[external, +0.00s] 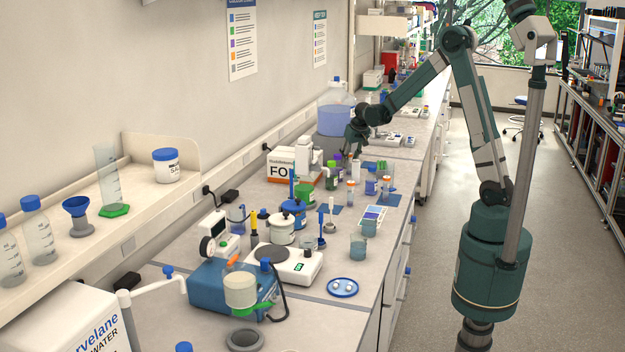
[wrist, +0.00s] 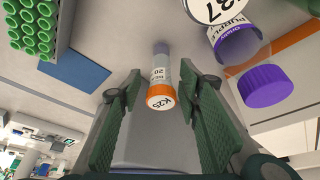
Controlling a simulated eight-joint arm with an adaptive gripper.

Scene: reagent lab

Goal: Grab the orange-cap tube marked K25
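The orange-cap tube marked K25 (wrist: 160,90) shows in the middle of the wrist view, with its white label and orange cap facing the camera. My gripper (wrist: 160,75) is open, with one green finger on each side of the tube and visible gaps between them. I cannot tell how deep the tube is between the fingers. In the external view my gripper (external: 355,134) is over the back part of the bench, near the large blue-liquid jug. Small orange-capped tubes stand on the bench there, but their marks are too small to read.
A purple-cap bottle (wrist: 240,55) stands close to the right finger in the wrist view. A green rack (wrist: 38,28) and a blue mat (wrist: 75,62) lie to the left. In the external view a box (external: 285,165) and the jug (external: 336,108) stand near my gripper.

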